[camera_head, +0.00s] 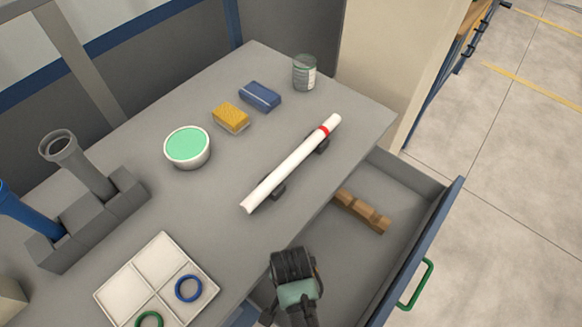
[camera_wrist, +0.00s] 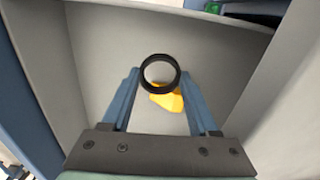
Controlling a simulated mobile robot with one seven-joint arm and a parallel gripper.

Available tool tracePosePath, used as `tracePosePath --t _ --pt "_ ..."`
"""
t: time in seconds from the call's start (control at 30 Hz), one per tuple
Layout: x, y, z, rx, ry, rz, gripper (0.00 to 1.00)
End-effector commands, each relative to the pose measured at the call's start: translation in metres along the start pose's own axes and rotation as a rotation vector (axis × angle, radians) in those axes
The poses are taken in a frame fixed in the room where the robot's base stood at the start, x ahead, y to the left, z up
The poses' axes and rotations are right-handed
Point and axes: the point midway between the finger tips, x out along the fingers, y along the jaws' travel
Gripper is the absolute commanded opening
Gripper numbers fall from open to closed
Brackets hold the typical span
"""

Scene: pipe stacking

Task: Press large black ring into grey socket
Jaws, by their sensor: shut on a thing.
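The large black ring (camera_wrist: 147,85) is between the two blue fingertips of my gripper (camera_wrist: 159,73) in the wrist view. The gripper is shut on it, and the ring's opening faces the wrist camera. In the head view, my gripper's dark body (camera_head: 293,264) is over the open drawer, at the table's front edge; its fingers and the ring cannot be made out there. The grey socket (camera_head: 60,145) is the flared top of a tilted grey pipe at the far left. Its mouth is open and no ring shows on it.
The open drawer (camera_head: 440,225) holds a notched wooden block (camera_head: 362,211); an orange thing (camera_wrist: 168,103) lies below the ring. A white tray (camera_head: 120,292) holds blue and green rings. A white pipe (camera_head: 290,165), green bowl (camera_head: 187,147), sponge (camera_head: 231,117) and jar (camera_head: 304,72) stand on the table.

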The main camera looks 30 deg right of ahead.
Motion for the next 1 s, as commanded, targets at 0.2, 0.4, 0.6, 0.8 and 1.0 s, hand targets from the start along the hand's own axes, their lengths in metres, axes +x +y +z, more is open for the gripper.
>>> tracePosePath --t 0.2,0.4,0.6,0.8,1.0 --pt "-0.031 0.000 0.000 0.001 0.000 0.000 0.09" --pt "-0.055 0.000 0.000 0.000 0.000 0.000 0.09" --pt "-0.077 0.000 0.000 0.000 0.000 0.000 0.09" --pt "-0.099 0.000 0.000 0.000 0.000 0.000 0.09" --pt "-0.109 0.000 0.000 0.000 0.000 0.000 0.09"
